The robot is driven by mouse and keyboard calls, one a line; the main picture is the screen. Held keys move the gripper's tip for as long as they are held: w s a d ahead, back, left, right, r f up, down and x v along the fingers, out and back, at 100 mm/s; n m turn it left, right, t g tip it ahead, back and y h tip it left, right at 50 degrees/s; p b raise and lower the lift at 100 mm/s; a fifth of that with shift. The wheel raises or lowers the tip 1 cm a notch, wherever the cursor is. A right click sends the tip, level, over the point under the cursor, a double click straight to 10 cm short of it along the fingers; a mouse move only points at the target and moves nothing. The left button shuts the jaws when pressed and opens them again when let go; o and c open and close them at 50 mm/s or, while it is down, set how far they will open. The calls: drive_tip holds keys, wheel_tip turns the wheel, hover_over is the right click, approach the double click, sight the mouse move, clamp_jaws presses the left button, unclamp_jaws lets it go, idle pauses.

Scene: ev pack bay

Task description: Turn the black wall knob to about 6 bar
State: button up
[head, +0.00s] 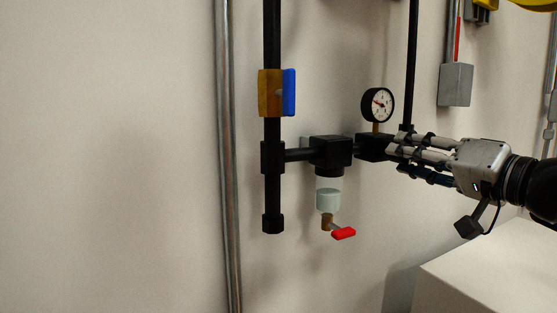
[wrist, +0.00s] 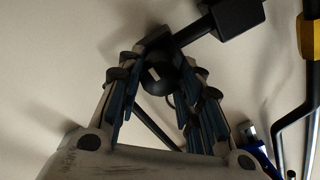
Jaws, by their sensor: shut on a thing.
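The black wall knob (wrist: 160,80) shows in the wrist view between the finger pads of my gripper (wrist: 158,52). In the head view my gripper (head: 396,148) comes in from the right with its fingers closed around the end of the black regulator body (head: 370,147); the fingers mostly hide the knob there. My gripper is shut on the knob. A round white-faced gauge (head: 377,104) with a black rim stands above the regulator. Its needle lies toward the left of the dial, but the numbers are too small to read.
Left of the regulator hang a filter with a clear bowl (head: 328,193) and a red drain lever (head: 343,233). A brass valve with a blue handle (head: 289,92) sits on the black pipe. A grey box (head: 455,85) is at upper right, a pale cabinet (head: 480,275) below.

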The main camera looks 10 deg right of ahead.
drive_tip(key=m+p, duration=0.7)
drive_tip(key=m, duration=1.5)
drive_tip(key=shift+r+h, duration=0.1)
drive_tip(key=shift+h, duration=0.3)
drive_tip(key=shift+m+p, duration=0.35)
drive_tip(key=shift+m, duration=0.05)
drive_tip(key=o, duration=1.1)
